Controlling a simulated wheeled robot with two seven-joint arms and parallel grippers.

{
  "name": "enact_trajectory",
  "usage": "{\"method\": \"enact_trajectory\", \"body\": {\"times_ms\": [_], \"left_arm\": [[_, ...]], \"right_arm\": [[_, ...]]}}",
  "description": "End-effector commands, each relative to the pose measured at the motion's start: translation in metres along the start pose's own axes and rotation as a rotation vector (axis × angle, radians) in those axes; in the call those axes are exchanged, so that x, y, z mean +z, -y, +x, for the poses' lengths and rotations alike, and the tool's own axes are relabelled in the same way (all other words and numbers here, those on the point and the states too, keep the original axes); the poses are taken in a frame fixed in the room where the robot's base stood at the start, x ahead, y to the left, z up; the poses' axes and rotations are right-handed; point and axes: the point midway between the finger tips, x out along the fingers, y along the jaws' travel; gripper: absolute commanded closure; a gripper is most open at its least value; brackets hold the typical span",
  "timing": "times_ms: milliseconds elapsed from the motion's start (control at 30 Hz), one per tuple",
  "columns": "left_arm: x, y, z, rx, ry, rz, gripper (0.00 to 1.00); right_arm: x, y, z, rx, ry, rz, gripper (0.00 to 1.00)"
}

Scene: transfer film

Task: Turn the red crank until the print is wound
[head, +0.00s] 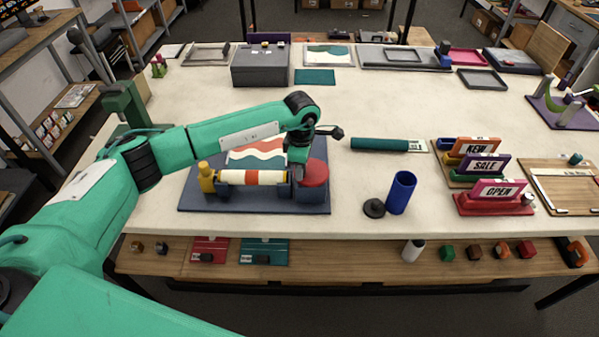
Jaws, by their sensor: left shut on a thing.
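The red crank (318,174) is a round red disc at the right end of a dark blue winding device (225,190) on a dark base mat (195,203). A roller (255,178) with cream, red and yellow bands lies across the device, with a yellow knob (206,177) at its left end. A print (262,153) with wavy red, cream and teal bands lies flat behind the roller. My left gripper (297,170) points down at the crank's left side and is shut on it; its fingertips and the crank's grip are largely hidden. My right gripper is out of view.
A blue cup (401,193) and a black disc (374,208) stand right of the device. A teal roll (380,144) lies behind them. Sign stamps (490,190) and a wooden frame (560,208) are at the right. A grey box (260,66) stands at the back.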

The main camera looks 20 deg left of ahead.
Motion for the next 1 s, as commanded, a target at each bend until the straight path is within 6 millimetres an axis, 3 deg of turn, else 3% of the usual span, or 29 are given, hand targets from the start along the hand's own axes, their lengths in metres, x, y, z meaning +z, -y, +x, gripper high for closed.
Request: {"method": "enact_trajectory", "body": {"times_ms": [33,500,1000], "left_arm": [[0.001,0.000,0.005,0.004,0.000,-0.041,0.96],[0.015,0.008,0.004,0.003,0.001,-0.487,0.96],[0.029,0.010,0.001,0.002,0.001,-0.870,0.96]], "right_arm": [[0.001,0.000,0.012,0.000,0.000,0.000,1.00],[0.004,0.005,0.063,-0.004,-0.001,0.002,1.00],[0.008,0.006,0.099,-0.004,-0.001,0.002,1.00]]}}
